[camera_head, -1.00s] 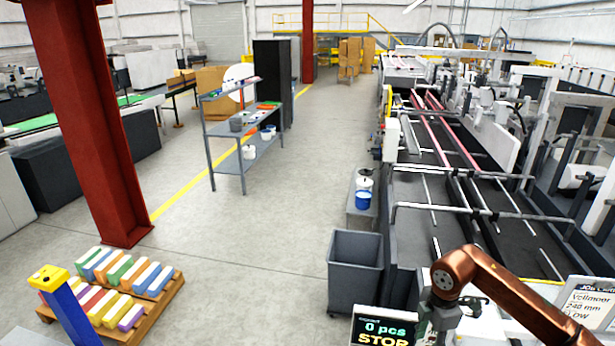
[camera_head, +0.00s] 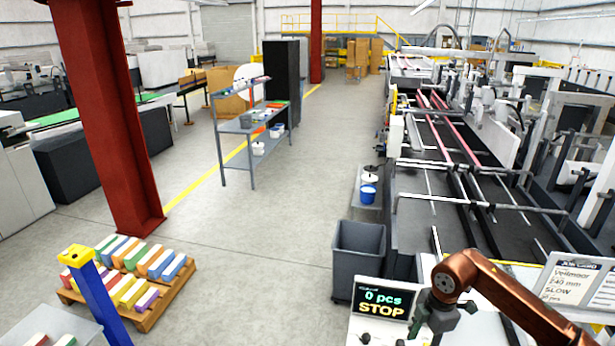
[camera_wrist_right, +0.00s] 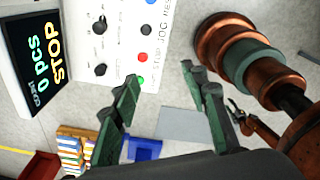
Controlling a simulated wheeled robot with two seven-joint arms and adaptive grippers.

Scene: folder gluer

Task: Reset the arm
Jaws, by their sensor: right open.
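My right arm, copper-coloured, comes in from the lower right of the head view. Its dark green-grey gripper (camera_head: 436,316) hangs at the lower right, beside the display reading "0 pcs STOP" (camera_head: 382,303). In the right wrist view my right gripper (camera_wrist_right: 165,95) has its two fingers spread apart, with nothing between them. The white control panel (camera_wrist_right: 120,40) with knobs and coloured buttons lies beyond the fingertips there. The display also shows at the left of that view (camera_wrist_right: 35,50).
The folder gluer (camera_head: 450,160) fills the right side. A grey bin (camera_head: 358,262) stands beside it. A job card (camera_head: 572,280) stands at the lower right. A pallet (camera_head: 165,312) of coloured stacks and a blue post (camera_head: 95,295) are at lower left. The middle floor is clear.

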